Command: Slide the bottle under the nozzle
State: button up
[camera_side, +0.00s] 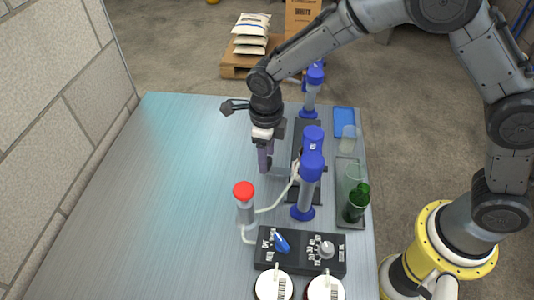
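A dark green bottle (357,204) stands upright on the near end of a narrow dark tray (348,226) at the table's right edge. A clear glass vessel (353,174) stands behind it on the same tray, and another pale clear one (348,138) is farther back. A blue-topped post (311,165) stands left of the tray, with a pale nozzle-like piece and tube (295,176) at its left side. My gripper (265,168) points down left of the post, apart from the green bottle. Its fingers overlap in this view, so their opening is unclear.
A long dark plate (298,133) lies behind the post, and a second blue-topped post (312,90) stands at its far end. A red-capped cylinder (245,205), a control box (300,250) and two white round lids are nearer. The table's left half is clear.

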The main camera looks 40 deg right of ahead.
notch_tip(320, 180, up, 14)
jog(key=shift+s+a, duration=0.2)
dwell(0.6)
jog(key=shift+f, duration=0.1)
jog(key=f+n, duration=0.2)
jog(key=f, duration=0.2)
jog(key=f+n, duration=0.2)
jog(key=f, duration=0.3)
jog(key=f+n, duration=0.3)
jog(key=f, duration=0.2)
jog(key=shift+w+d+g+y, duration=0.15)
jog(key=shift+d+g+y, duration=0.1)
jog(key=shift+g+y, duration=0.05)
grip_shut()
dwell(0.3)
